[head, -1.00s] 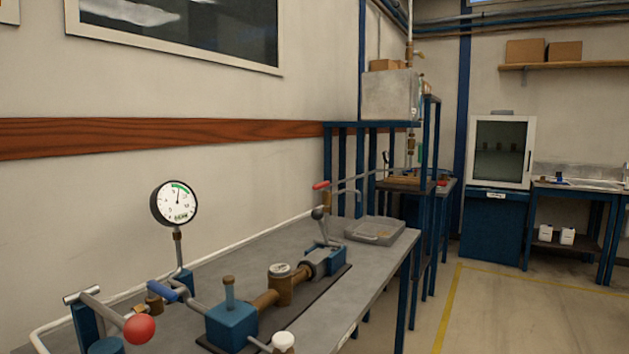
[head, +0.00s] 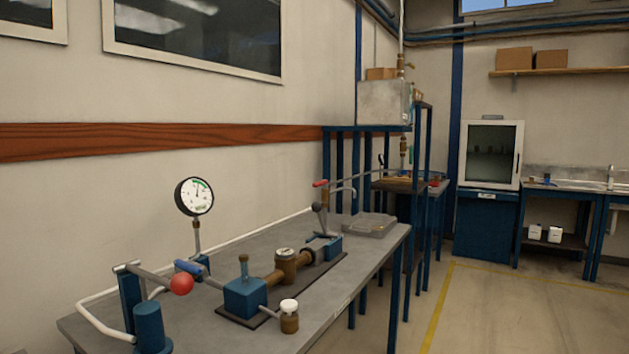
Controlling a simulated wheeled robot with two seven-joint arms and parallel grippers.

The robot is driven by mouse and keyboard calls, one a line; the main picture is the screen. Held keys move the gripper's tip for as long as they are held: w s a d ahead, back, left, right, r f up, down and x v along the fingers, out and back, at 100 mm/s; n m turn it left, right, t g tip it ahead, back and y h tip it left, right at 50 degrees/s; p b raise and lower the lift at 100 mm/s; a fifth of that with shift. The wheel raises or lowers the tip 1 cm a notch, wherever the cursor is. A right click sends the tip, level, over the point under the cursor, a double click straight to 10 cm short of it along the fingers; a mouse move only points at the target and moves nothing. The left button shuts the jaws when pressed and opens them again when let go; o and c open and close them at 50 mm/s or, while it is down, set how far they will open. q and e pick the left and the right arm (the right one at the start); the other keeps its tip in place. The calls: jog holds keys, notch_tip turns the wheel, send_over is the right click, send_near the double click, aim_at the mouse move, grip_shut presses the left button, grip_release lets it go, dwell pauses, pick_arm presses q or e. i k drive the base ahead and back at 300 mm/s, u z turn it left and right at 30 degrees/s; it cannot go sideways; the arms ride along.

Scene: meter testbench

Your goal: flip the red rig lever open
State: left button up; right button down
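Two levers with red ends show in the head view. A red ball knob (head: 181,285) sits on a grey arm at the near left end of the bench, beside a blue post and a blue cylinder. A red grip (head: 320,184) tips a long thin rod farther back, beyond the test rig. I cannot tell for sure which is the named lever. The rig (head: 245,298) has a blue block, brass pipe fittings and a black-knobbed grey lever (head: 320,213). A blue-handled lever (head: 190,266) lies near the pressure gauge (head: 194,197). Neither of my grippers is in view.
The grey bench (head: 205,327) stands along the wall at left. A grey case (head: 368,224) lies at its far end. A blue frame (head: 335,150) rises behind it. Open floor (head: 500,310) with a yellow line lies to the right.

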aim_at(324, 183)
jog(key=z, duration=0.95)
jog(key=i, duration=3.35)
jog(key=u, duration=3.05)
